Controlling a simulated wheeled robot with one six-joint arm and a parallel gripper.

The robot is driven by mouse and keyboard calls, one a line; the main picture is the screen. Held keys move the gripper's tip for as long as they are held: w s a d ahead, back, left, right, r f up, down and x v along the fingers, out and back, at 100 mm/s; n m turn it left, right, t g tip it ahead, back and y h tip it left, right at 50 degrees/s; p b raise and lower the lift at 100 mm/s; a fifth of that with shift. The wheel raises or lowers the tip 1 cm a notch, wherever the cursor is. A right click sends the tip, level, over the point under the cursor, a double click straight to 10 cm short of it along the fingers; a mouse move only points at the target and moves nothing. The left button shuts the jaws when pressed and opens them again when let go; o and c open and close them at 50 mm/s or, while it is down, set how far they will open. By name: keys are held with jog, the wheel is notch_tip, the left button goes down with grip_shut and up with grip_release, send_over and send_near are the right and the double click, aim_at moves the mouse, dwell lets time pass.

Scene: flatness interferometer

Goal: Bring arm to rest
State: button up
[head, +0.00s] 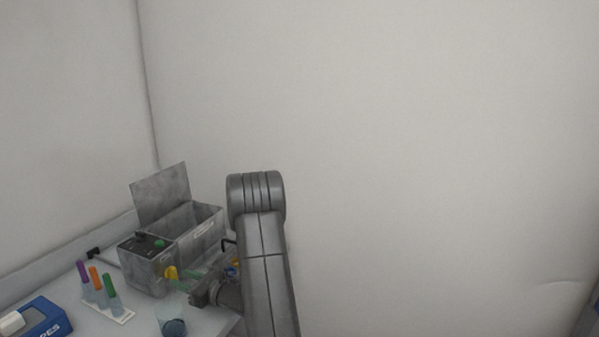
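My grey arm (266,270) rises from the bottom edge of the head view to a rounded joint, right of the bench. Its far end, with my gripper (200,294), shows low on the left of this link, over the right part of the bench. The link covers part of it, and the fingers are too small and dark to tell open from shut. I cannot tell whether it holds anything. Small yellow (171,272) and green parts show close to it.
The bench (65,286) holds a grey instrument (150,262) with an open-lidded compartment (200,230), a white rack (124,317) of tubes with purple, orange and green caps, a clear beaker (171,312) and a blue wipes box (45,318). Right of my arm is only bare wall.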

aim_at(176, 276)
jog(key=p+x, duration=0.1)
jog(key=x, duration=0.2)
jog(key=shift+r, duration=0.1)
jog(key=shift+n, duration=0.3)
